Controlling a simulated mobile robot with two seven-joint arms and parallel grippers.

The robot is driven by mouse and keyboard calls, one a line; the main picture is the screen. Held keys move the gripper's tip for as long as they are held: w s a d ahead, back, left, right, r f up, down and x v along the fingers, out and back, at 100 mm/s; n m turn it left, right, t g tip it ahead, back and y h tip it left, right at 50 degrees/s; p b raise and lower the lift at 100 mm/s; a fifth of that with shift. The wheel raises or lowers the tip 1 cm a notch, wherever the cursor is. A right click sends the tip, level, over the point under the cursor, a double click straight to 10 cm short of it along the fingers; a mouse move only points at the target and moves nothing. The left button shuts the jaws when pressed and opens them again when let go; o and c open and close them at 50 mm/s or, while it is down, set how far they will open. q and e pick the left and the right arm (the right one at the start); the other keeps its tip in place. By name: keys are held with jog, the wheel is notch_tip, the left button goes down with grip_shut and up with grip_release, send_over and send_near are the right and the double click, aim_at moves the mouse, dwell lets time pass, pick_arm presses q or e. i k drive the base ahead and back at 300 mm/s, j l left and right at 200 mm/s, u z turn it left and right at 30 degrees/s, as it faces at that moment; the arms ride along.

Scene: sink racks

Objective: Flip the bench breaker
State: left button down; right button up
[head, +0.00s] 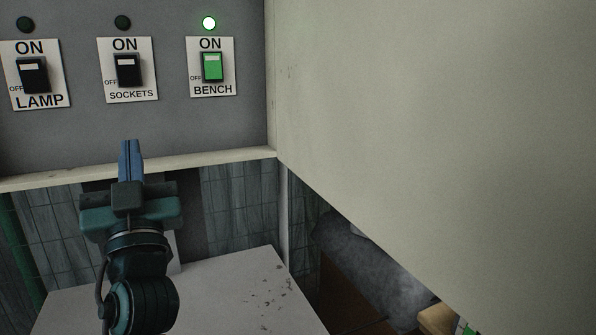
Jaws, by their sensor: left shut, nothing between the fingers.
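The bench breaker (212,67) is a green rocker switch on a white plate marked ON, OFF and BENCH, at the right of the grey panel. My right gripper is out of view.
The black sockets switch (128,70) and lamp switch (34,75) sit left of the bench breaker, with dark lamps above. A pale ledge (225,161) runs under the panel. A large beige wall or door (440,110) blocks the right side. A white surface (240,295) lies below.

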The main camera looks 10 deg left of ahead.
aim_at(211, 61)
jog(key=k+l, duration=0.75)
jog(key=k, duration=0.1)
